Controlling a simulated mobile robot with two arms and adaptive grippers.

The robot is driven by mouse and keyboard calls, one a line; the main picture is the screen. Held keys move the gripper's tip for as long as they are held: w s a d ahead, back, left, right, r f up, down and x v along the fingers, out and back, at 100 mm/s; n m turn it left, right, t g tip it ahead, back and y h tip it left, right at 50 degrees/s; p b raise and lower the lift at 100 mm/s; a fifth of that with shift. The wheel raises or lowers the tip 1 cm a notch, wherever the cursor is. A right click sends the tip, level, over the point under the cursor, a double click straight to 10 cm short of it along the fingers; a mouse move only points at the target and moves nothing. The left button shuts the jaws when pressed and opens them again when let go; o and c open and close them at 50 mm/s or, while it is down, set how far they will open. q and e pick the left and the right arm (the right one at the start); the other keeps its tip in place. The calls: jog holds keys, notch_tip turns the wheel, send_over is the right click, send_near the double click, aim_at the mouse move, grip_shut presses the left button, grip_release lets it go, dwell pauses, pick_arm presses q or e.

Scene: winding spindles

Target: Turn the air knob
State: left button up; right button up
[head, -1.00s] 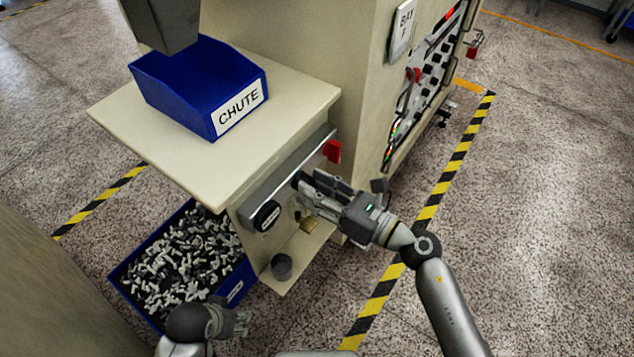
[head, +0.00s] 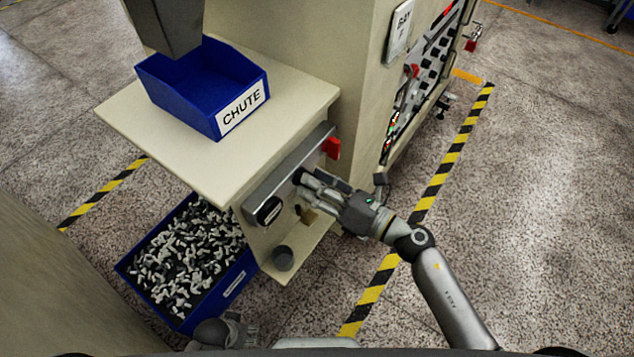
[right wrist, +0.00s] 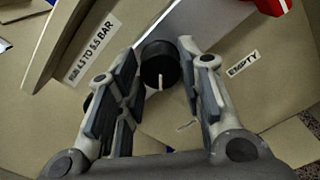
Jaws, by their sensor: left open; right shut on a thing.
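The air knob (right wrist: 160,65) is a black round knob with a white pointer line, seen between my right fingers in the right wrist view. In the head view a small dark part of the knob (head: 299,174) shows at the panel, mostly covered by the fingers. My right gripper (right wrist: 164,78) is shut on the knob; it also shows in the head view (head: 308,184), reaching in from the right. A label reading 4.5 TO 5.5 BAR (right wrist: 94,48) is left of the knob. My left gripper (head: 247,333) is open and empty at the bottom edge.
A black round dial (head: 269,211) and a red part (head: 331,147) flank the knob on the grey panel. A blue CHUTE bin (head: 190,92) stands on the shelf above. A blue crate (head: 236,283) of small parts is on the floor below. Floor to the right is open.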

jog(key=o, duration=1)
jog(key=v, duration=1.2)
